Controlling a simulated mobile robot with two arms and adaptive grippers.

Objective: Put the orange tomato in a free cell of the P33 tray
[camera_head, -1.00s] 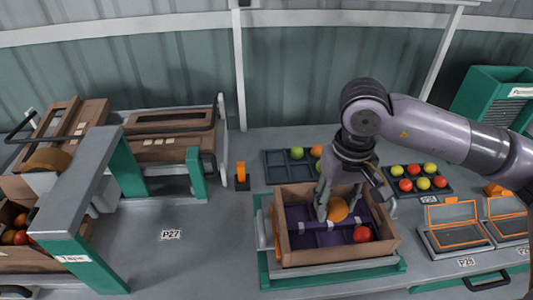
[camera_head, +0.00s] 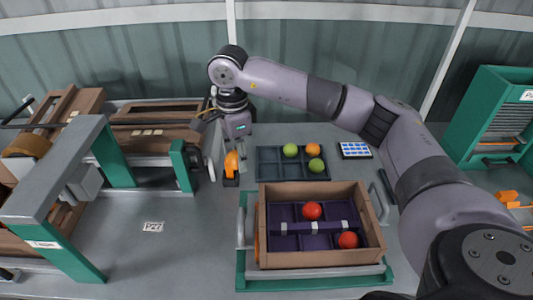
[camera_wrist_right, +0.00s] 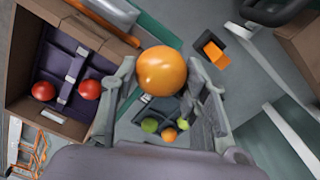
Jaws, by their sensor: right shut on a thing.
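My right gripper (camera_head: 226,158) hangs over the counter, left of a dark blue-grey celled tray (camera_head: 270,172). In the right wrist view the gripper (camera_wrist_right: 165,85) is shut on a round orange tomato (camera_wrist_right: 162,70), between its two fingers. My left gripper is out of view.
A wooden crate (camera_head: 372,215) with a purple divided insert and two red tomatoes (camera_head: 312,210) stands in front of the tray. A blue-and-white panel (camera_head: 355,150) lies right of the tray. Counter by the P27 label (camera_head: 153,227) is clear.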

